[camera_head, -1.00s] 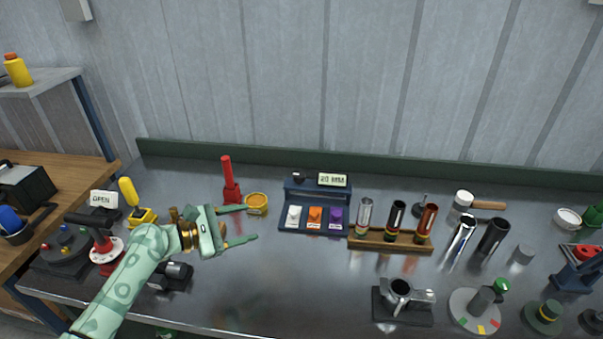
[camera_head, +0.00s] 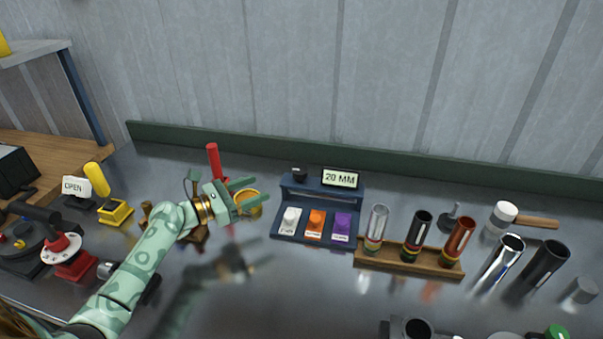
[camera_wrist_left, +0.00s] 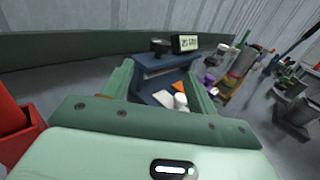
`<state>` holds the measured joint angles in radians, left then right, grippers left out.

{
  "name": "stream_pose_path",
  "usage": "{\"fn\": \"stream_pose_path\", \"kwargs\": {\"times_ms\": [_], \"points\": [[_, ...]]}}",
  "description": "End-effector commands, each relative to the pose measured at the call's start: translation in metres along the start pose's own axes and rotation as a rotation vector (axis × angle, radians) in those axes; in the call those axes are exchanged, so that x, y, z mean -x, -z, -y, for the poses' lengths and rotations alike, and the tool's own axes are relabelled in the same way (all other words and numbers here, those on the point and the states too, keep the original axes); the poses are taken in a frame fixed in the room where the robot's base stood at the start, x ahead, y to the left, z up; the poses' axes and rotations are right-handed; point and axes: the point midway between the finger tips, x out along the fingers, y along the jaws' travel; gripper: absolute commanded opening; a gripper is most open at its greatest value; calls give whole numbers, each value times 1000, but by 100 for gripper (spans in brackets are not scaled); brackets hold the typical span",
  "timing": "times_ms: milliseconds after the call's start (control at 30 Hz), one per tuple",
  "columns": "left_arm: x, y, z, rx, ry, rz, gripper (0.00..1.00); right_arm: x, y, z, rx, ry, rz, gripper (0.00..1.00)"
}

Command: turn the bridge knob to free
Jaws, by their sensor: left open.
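A blue console (camera_head: 287,179) stands at the back middle, with a small black knob (camera_head: 299,174) on its top left beside a "20 MM" display (camera_head: 341,178). Which part is the bridge knob is not readable. White (camera_head: 290,219), orange (camera_head: 315,222) and purple (camera_head: 342,225) pieces sit on its lower front. In the left wrist view, the black knob (camera_wrist_left: 159,46) shows beyond and between the fingers. My right gripper is out of view.
A red upright tool (camera_head: 213,160) stands behind the gripper. A wooden rack (camera_head: 400,257) with several tubes is right of the console. The table front middle is clear.

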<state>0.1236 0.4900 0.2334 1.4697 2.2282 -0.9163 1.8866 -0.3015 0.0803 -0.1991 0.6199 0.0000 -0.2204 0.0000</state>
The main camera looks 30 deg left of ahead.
Motion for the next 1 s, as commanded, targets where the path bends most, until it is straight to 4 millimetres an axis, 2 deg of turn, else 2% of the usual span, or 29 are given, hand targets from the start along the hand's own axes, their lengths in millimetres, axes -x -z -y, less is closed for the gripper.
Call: {"fn": "stream_pose_path", "kwargs": {"times_ms": [300,500,700,967,1000], "points": [[-82,0,0,1,1,3,58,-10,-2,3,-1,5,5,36],[-120,1,0,1,1,2,58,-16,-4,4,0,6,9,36],[-136,0,1,-1,1,0,58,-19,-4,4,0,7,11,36],[-138,0,1,-1,1,0,58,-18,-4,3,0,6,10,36],[-138,0,1,-1,1,0,53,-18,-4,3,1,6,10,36]]}}
